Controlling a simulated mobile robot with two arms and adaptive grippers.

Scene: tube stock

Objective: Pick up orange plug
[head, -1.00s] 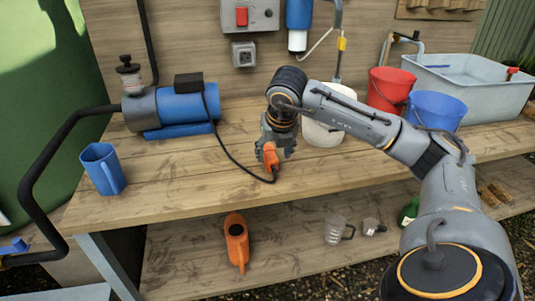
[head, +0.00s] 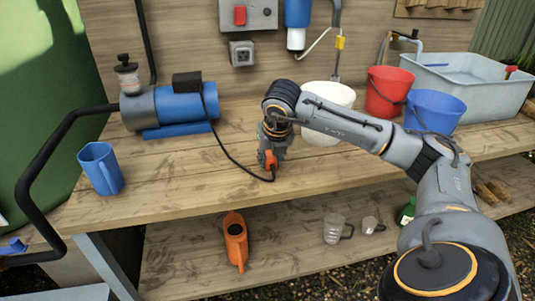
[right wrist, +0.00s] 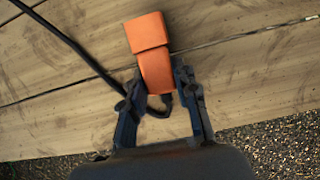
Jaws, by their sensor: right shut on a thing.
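The orange plug (head: 270,158) is at my right gripper (head: 272,157), over the front part of the wooden workbench. In the right wrist view the plug (right wrist: 152,50) sits between the two dark fingers of the right gripper (right wrist: 163,88), which are shut on its narrower lower part. Its wider end sticks out past the fingertips. A black cable (head: 235,158) runs from the plug to the blue pump (head: 186,106) on the bench. In the head view the gripper partly hides the plug. My left gripper is not in view.
A blue jug (head: 102,168) stands at the bench's left end. A white bucket (head: 330,100), a red bucket (head: 384,92), a blue bucket (head: 436,110) and a grey tub (head: 470,80) stand to the right. A wall socket (head: 242,54) is behind. The bench front is clear.

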